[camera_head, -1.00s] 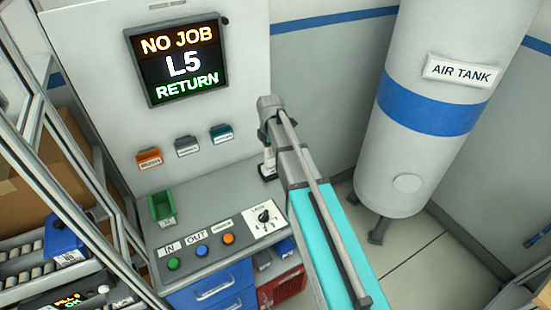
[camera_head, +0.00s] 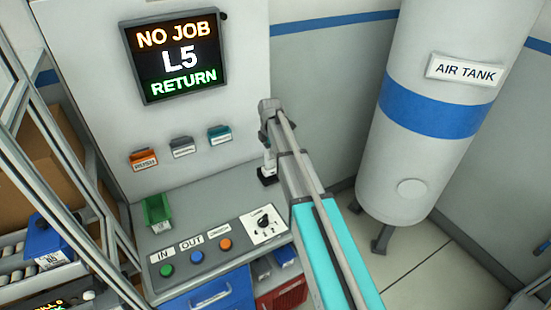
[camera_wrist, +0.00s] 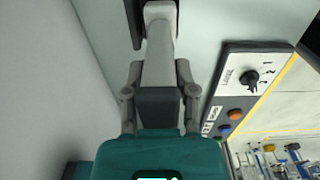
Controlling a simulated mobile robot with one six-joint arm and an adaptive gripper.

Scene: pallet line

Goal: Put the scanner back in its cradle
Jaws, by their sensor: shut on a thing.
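My gripper (camera_wrist: 158,80) is shut on the scanner (camera_wrist: 160,50), with one finger on each side of its pale grey body.
The console (camera_head: 205,215) has a green bin (camera_head: 157,212), several coloured buttons and a dial panel (camera_head: 262,224). Coloured holders hang on the wall below a display (camera_head: 175,55) reading "NO JOB L5 RETURN". A white air tank (camera_head: 430,140) stands to the right.

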